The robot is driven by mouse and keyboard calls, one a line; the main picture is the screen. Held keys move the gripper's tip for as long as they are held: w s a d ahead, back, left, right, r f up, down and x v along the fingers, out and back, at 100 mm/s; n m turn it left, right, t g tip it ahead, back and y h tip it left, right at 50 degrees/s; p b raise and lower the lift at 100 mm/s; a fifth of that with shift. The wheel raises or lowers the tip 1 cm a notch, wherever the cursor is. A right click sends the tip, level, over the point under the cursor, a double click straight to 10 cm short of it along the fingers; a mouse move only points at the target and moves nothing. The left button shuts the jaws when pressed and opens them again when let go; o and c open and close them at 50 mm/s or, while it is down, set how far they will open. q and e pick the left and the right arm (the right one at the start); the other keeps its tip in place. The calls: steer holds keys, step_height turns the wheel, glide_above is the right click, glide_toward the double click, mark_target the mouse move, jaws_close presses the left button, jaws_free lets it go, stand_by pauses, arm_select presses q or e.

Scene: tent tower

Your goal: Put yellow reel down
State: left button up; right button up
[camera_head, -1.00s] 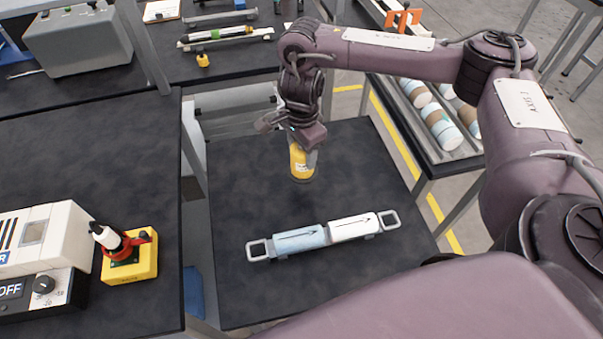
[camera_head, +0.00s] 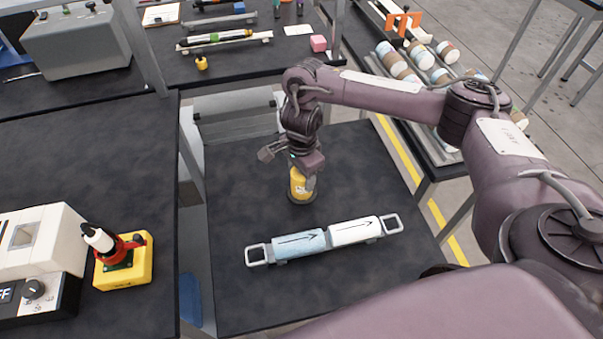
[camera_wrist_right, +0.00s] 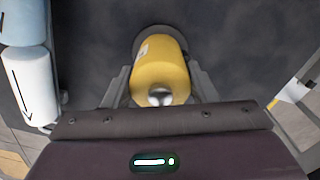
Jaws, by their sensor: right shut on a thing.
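The yellow reel (camera_head: 300,183) is upright, low over the dark table just behind the rack with the two cylinders. My right gripper (camera_head: 304,172) is shut on it from above. In the right wrist view the yellow reel (camera_wrist_right: 160,75) sits between the two fingers of the right gripper (camera_wrist_right: 160,92), with a grey rim at its far end. I cannot tell whether its base touches the table. My left gripper is not in view.
A rack (camera_head: 258,255) with a light blue and a white cylinder lies in front of the reel. Bare dark table (camera_head: 235,200) surrounds them. A yellow box with a red part (camera_head: 125,268) stands on the left table. Several cylinders (camera_head: 425,60) lie on the right-hand bench.

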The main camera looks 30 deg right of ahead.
steer(key=o, duration=1.3)
steer(key=shift+r+p, duration=0.3)
step_height(320, 180, up, 12)
steer(key=shift+f+p, duration=0.2)
steer(key=shift+p, duration=1)
